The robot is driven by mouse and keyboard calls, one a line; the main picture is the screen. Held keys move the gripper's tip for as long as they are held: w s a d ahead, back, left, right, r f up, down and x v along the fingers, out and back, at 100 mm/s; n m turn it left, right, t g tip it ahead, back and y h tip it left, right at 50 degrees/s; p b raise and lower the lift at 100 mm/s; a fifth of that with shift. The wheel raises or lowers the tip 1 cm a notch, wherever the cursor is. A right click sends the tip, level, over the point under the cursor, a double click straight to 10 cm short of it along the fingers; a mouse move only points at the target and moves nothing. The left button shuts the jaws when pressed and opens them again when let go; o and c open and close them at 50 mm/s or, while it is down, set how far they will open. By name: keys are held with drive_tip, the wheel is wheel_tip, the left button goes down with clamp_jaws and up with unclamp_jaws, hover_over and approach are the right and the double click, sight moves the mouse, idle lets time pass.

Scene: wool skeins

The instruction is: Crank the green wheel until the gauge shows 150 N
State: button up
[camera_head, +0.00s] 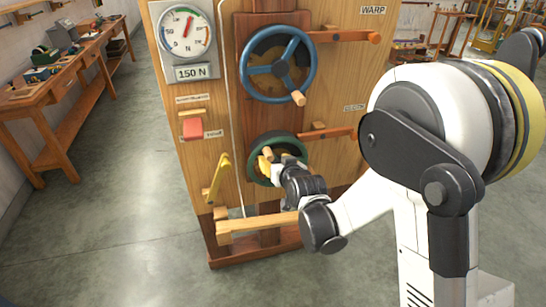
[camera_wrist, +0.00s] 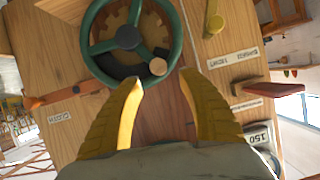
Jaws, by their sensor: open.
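The green wheel (camera_head: 299,146) is on the lower front of the wooden panel. It also shows in the wrist view (camera_wrist: 175,60), with its wooden crank knob (camera_wrist: 158,67) at the rim nearest my fingers. My gripper (camera_wrist: 162,78) is open, its two yellow fingers spread. The knob shows just beyond the gap between the fingertips; I see no contact. In the head view my gripper (camera_head: 266,162) is at the green wheel and partly covers it. The gauge (camera_head: 186,32) is at the panel's upper left. Its red needle points up, slightly right; the number is too small to read.
A plate (camera_head: 191,73) under the gauge reads 150 N. A blue wheel (camera_head: 244,62) with a wooden knob is above the green one. A yellow lever (camera_head: 217,180), a red switch (camera_head: 193,129) and a wooden bar (camera_head: 257,223) are nearby. A workbench (camera_head: 60,80) stands left; the floor between is clear.

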sight(270, 156)
drive_tip(key=b+x, duration=0.1)
drive_tip(key=x, duration=0.6)
drive_tip(key=shift+w+b, duration=0.15)
drive_tip(key=shift+b, duration=0.15)
drive_tip(key=shift+d, duration=0.1)
clamp_jaws()
